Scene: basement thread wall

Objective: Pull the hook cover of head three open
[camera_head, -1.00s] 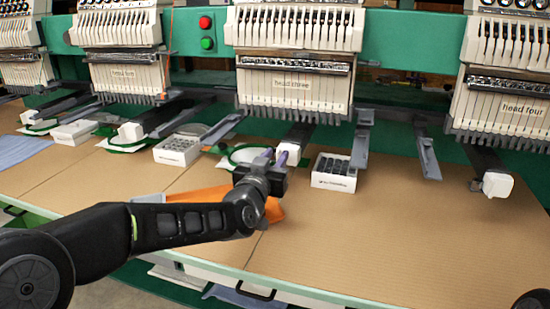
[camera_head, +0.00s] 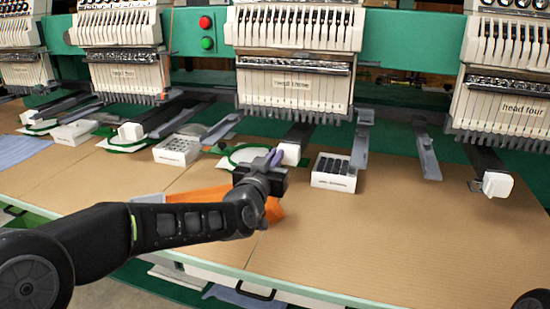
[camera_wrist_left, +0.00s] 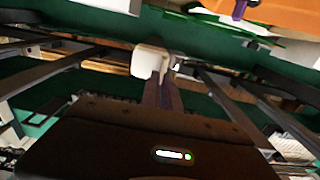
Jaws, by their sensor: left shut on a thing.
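Head three (camera_head: 292,85) of the embroidery machine is at the middle of the head view. Below it a dark arm reaches toward me, with the white hook cover (camera_head: 290,153) at its front end. My left gripper (camera_head: 276,157) is at this cover, its purple fingers close together and shut on it. In the left wrist view the white cover (camera_wrist_left: 150,62) shows at the tips of the fingers (camera_wrist_left: 163,92). The exact grip is partly hidden by the gripper. I cannot tell whether the cover has swung.
A white box with dark compartments (camera_head: 335,172) stands just right of the cover. A green hoop (camera_head: 245,157) lies to the left, and an orange cloth (camera_head: 205,197) lies partly behind my left arm. Grey brackets (camera_head: 362,138) hang nearby. The tabletop at the right front (camera_head: 400,235) is clear.

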